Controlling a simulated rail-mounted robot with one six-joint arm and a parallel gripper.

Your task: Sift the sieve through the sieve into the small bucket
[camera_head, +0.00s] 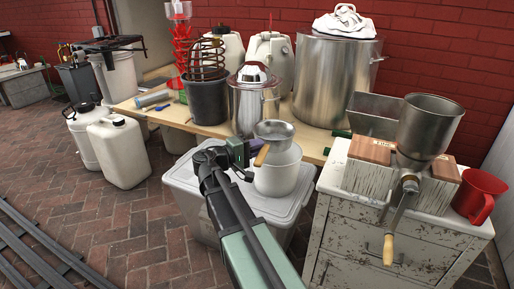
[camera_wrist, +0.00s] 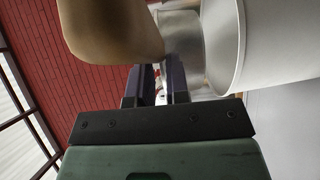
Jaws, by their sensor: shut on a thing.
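The sieve (camera_head: 274,131) is a grey metal cup with a flared rim and a wooden handle (camera_head: 262,156). My gripper (camera_head: 249,150) is shut on the sieve at its handle side; its exact grip is partly hidden. The sieve appears roughly upright over the mouth of the small bucket (camera_head: 278,177), a white pail on a white plastic box. I cannot tell if they touch. In the wrist view the tan handle (camera_wrist: 110,28) is close above my fingers (camera_wrist: 161,82), with the metal sieve (camera_wrist: 182,35) beyond and the bucket (camera_wrist: 275,45) at right.
The white lidded box (camera_head: 197,190) bears the bucket. At right, a cabinet (camera_head: 385,240) carries a grain mill (camera_head: 428,125) with a crank and a red jug (camera_head: 479,195). Behind, a wooden table (camera_head: 205,128) holds pots and canisters. Open brick floor (camera_head: 120,225) lies at left.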

